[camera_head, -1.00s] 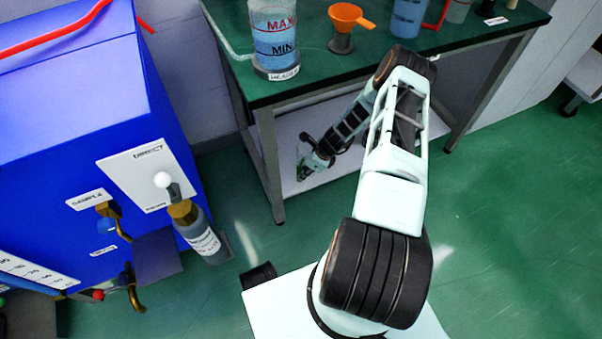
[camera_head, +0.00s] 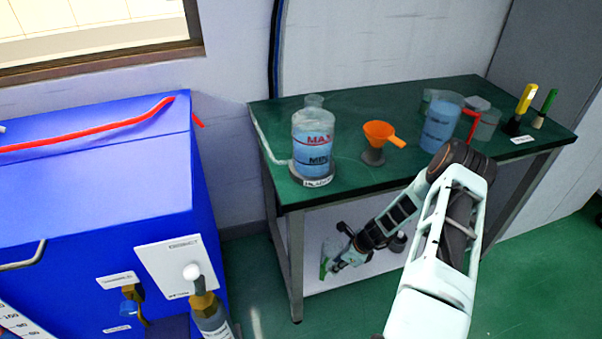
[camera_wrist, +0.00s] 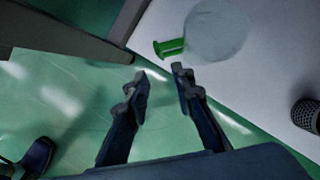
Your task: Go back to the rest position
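My gripper (camera_head: 332,262) hangs in front of the green bench, at the height of its white lower shelf. In the wrist view its two dark fingers (camera_wrist: 161,76) are apart with nothing between them. A clear round vessel with a green handle (camera_wrist: 170,47) stands on the white shelf just beyond the fingertips, apart from them. In the head view a green piece (camera_head: 324,262) shows beside the gripper. My arm reaches from the lower right towards the shelf.
The green bench top (camera_head: 345,110) carries a blue-filled bottle (camera_head: 312,145), an orange funnel (camera_head: 378,132), a beaker (camera_head: 439,125) and brushes (camera_head: 524,100). A blue machine (camera_head: 90,210) stands at left. Green floor (camera_head: 258,275) is clear between them. A dark mesh object (camera_wrist: 306,115) is on the shelf.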

